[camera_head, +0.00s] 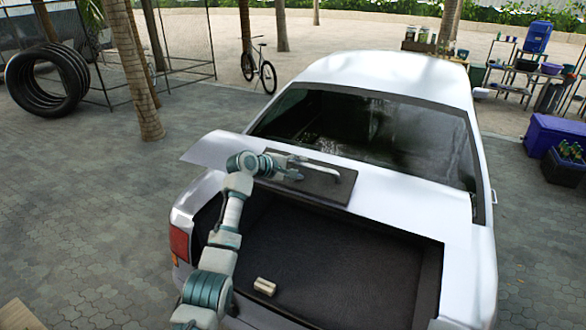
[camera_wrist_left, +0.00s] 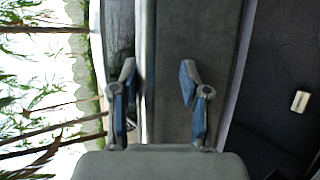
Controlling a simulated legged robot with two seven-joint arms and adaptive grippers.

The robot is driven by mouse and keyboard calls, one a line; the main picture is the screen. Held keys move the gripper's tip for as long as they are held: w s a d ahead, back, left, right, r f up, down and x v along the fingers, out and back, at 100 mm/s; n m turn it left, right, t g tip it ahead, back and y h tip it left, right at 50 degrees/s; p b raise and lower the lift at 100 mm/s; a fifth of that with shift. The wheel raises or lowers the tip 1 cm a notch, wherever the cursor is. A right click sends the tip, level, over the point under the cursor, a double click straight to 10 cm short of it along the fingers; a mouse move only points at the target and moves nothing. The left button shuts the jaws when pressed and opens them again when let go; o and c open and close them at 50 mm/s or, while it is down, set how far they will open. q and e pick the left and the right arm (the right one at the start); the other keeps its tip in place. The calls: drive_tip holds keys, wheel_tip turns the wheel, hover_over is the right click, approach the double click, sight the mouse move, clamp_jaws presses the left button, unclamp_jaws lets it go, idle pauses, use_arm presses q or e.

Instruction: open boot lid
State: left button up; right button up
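The white car (camera_head: 395,75) stands with its boot open, showing the dark boot floor (camera_head: 340,265). The boot lid (camera_head: 415,203) is raised towards the rear window, its dark inner panel (camera_head: 325,190) facing me. My left arm reaches over the boot, and my left gripper (camera_head: 318,171) is at this panel. In the left wrist view, the fingers of the left gripper (camera_wrist_left: 158,88) are apart, with the grey panel (camera_wrist_left: 195,40) of the lid behind and between them. Whether they touch it is unclear. My right gripper is not in view.
A small beige block (camera_head: 265,287) lies on the boot floor. A purple cool box (camera_head: 555,133) and a dark crate (camera_head: 565,167) with bottles stand at the right. Stacked tyres (camera_head: 48,78) and a palm trunk (camera_head: 135,75) stand at the left. Paving left of the car is clear.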

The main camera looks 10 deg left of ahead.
use_arm(q)
drive_tip(key=v, duration=1.1)
drive_tip(key=shift+a, duration=0.45)
drive_tip(key=shift+d, duration=0.1)
